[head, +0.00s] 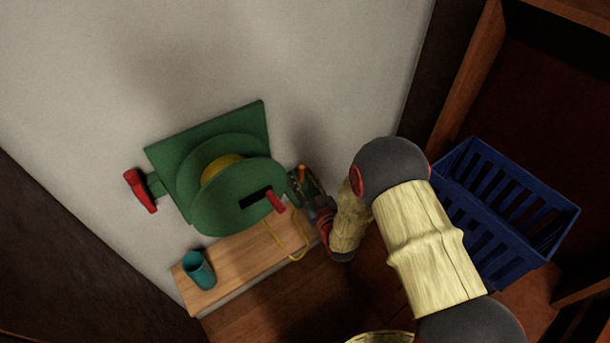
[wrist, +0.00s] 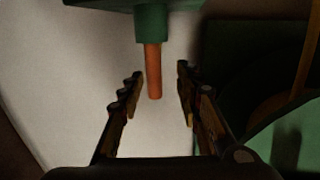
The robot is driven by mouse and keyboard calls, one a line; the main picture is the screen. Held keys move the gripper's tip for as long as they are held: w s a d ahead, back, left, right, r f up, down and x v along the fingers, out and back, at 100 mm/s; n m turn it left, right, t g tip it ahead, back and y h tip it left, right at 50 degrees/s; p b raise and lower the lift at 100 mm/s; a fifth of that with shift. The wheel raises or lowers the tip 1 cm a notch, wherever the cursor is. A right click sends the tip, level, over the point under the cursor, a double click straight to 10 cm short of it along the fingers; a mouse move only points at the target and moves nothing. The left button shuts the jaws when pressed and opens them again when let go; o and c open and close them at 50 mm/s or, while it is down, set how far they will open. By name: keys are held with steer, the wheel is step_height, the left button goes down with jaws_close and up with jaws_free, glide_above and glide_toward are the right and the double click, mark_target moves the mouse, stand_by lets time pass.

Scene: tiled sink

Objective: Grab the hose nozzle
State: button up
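An orange rod in a green collar, which looks like the hose nozzle (wrist: 154,70), points down between my fingertips in the wrist view. In the head view only a small orange bit of it (head: 302,171) shows at my gripper (head: 302,183). My gripper (wrist: 160,76) is open, with one finger on each side of the rod and a visible gap to both. The green hose reel (head: 237,205) is on the wall just left of my gripper. The yellow hose (head: 284,246) hangs from the reel in a loop over the wooden shelf.
The wooden shelf (head: 235,265) runs below the reel, with a teal cup (head: 198,270) at its left end. A red handle (head: 140,190) sticks out left of the reel. A blue slatted crate (head: 500,215) stands to the right, close behind my arm.

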steer(key=x, duration=0.2)
steer(key=b+x, duration=0.1)
steer(key=x, duration=0.4)
steer(key=shift+w+d, duration=0.15)
steer(key=shift+d, duration=0.2)
steer(key=shift+c, duration=0.5)
steer(key=c, duration=0.8)
